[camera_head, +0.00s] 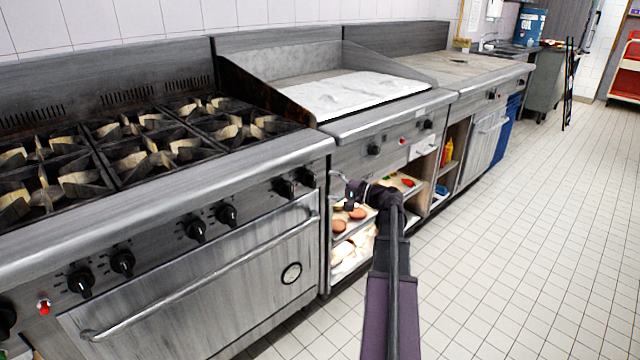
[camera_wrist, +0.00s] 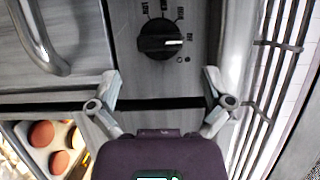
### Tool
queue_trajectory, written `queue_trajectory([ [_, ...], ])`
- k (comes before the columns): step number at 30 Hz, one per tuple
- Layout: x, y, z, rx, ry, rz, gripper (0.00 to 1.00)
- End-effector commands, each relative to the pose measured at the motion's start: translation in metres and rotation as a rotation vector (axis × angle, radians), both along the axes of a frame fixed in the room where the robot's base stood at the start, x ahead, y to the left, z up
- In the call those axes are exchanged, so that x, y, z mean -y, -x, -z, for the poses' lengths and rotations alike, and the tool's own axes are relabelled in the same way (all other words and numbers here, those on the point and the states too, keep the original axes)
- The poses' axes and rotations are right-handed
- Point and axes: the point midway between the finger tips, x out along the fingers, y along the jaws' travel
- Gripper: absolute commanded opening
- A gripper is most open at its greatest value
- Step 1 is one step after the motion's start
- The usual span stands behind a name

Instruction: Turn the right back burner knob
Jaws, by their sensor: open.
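The stove's front panel (camera_head: 150,252) carries a row of black knobs. The rightmost stove knob (camera_head: 305,177) is next to another knob (camera_head: 283,188). In the wrist view one black knob (camera_wrist: 160,40) sits ahead of my gripper, with its white mark pointing right and small print around it. It appears to be the rightmost stove knob. The back right burner (camera_head: 215,104) is at the back of the range top. My gripper (camera_wrist: 160,78) is open and empty, its fingers apart and clear of the knob. In the head view my gripper (camera_head: 343,190) is just right of the stove's end.
The oven handle (camera_head: 200,270) runs below the knobs; its end (camera_wrist: 45,50) shows in the wrist view. A griddle (camera_head: 345,95) stands right of the stove, over open shelves with buns (camera_head: 340,226). The tiled floor (camera_head: 520,220) at right is clear.

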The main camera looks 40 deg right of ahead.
Motion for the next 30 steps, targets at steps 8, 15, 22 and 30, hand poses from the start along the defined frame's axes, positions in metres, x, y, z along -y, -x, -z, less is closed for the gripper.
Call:
queue_trajectory([
  [8, 0.018, 0.034, 0.0, 0.0, 0.0, 0.002, 1.0],
  [15, 0.025, 0.048, 0.0, 0.0, 0.0, 0.001, 1.0],
  [22, 0.026, 0.049, 0.0, 0.0, 0.0, 0.0, 1.0],
  [30, 0.026, 0.049, 0.0, 0.0, 0.0, 0.0, 1.0],
])
